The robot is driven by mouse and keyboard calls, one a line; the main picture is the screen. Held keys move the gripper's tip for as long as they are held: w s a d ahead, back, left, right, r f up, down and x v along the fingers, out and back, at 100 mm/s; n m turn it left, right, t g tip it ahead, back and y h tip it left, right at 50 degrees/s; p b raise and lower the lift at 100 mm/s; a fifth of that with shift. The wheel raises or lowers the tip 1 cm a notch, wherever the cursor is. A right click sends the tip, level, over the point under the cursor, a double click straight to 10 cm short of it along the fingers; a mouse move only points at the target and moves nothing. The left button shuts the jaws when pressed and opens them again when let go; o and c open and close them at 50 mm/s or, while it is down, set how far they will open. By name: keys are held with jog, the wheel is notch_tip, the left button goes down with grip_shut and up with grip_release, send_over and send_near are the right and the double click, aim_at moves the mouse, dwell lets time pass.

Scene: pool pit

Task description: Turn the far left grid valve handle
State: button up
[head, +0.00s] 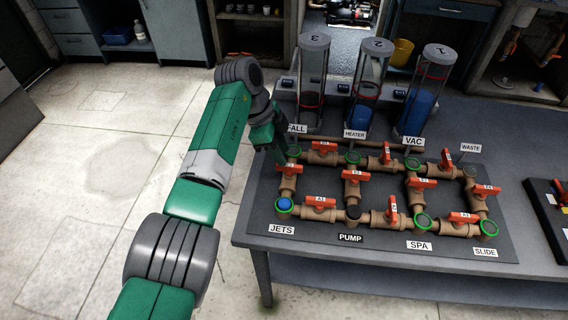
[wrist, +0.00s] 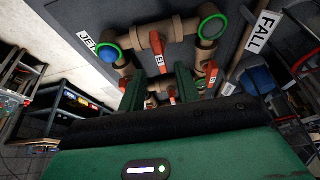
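The far left grid valve handle (head: 290,169) is orange-red and sits on the left pipe run between the JETS and FALL corners. In the wrist view the same handle (wrist: 158,50) carries a small white label and lines up with the gap between my fingertips. My gripper (wrist: 158,75) is open, with one green finger on each side of that gap and nothing held. In the head view my gripper (head: 279,150) is just beside the handle, at its upper left, partly hidden by its own body. Whether a finger touches the handle cannot be told.
Other orange valve handles (head: 318,202) sit close by on the brown pipe grid. Numbered clear cylinders (head: 313,75) stand behind it. A FALL sign (head: 297,128) rises near my gripper. The grid's board lies on a grey table (head: 345,262). Open floor (head: 90,170) lies left.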

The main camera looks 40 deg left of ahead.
aim_at(289, 165)
jog(key=b+x, duration=0.1)
jog(key=x, duration=0.3)
jog(key=shift+d+f, duration=0.15)
jog(key=shift+f, duration=0.2)
jog(key=shift+c, duration=0.2)
grip_shut()
